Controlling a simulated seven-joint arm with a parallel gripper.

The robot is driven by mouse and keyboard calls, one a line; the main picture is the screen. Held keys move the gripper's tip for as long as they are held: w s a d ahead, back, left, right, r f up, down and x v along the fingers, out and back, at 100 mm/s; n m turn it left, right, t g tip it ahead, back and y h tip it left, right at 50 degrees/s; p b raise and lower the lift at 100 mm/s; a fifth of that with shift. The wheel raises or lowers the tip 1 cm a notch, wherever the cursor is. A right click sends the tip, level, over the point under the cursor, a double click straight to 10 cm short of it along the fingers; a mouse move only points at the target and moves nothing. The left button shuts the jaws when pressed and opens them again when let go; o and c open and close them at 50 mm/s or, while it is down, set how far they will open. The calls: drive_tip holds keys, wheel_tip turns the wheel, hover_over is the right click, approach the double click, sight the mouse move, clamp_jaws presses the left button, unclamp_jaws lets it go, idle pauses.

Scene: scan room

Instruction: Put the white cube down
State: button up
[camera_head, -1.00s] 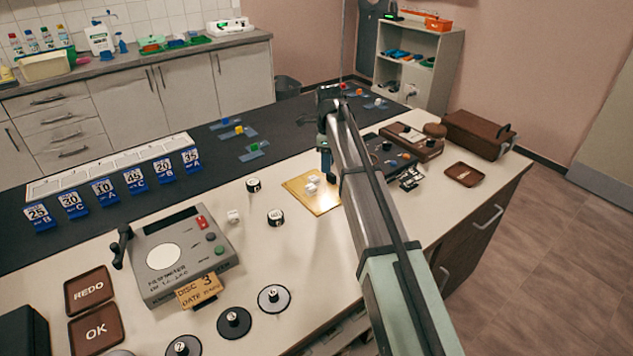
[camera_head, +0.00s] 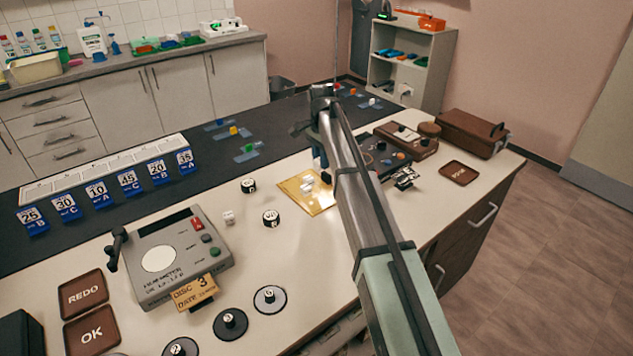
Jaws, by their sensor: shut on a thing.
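My gripper (camera_head: 325,177) points down over the right part of a yellow, shiny square plate (camera_head: 322,204) on the pale bench. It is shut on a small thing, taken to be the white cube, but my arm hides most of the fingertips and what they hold. Small white cubes (camera_head: 308,182) show just left of the fingertips, at the plate; whether one touches the fingers I cannot tell. Another white cube (camera_head: 229,218) sits apart on the bench, beside the grey meter.
Black-and-white round pots (camera_head: 271,218) and (camera_head: 248,186) stand left of the plate. A grey meter (camera_head: 168,254), REDO and OK trays (camera_head: 91,335) and discs (camera_head: 230,323) lie nearer. Brown boxes (camera_head: 474,133) and a small tray (camera_head: 459,174) lie right.

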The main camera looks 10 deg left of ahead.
sight(321, 190)
wheel_tip(321, 190, down, 9)
idle(0.5)
drive_tip(key=o, duration=0.7)
drive_tip(key=shift+f, duration=0.1)
drive_tip(key=shift+o, duration=0.2)
wheel_tip(321, 190, up, 12)
drive_tip(key=shift+r, duration=0.15)
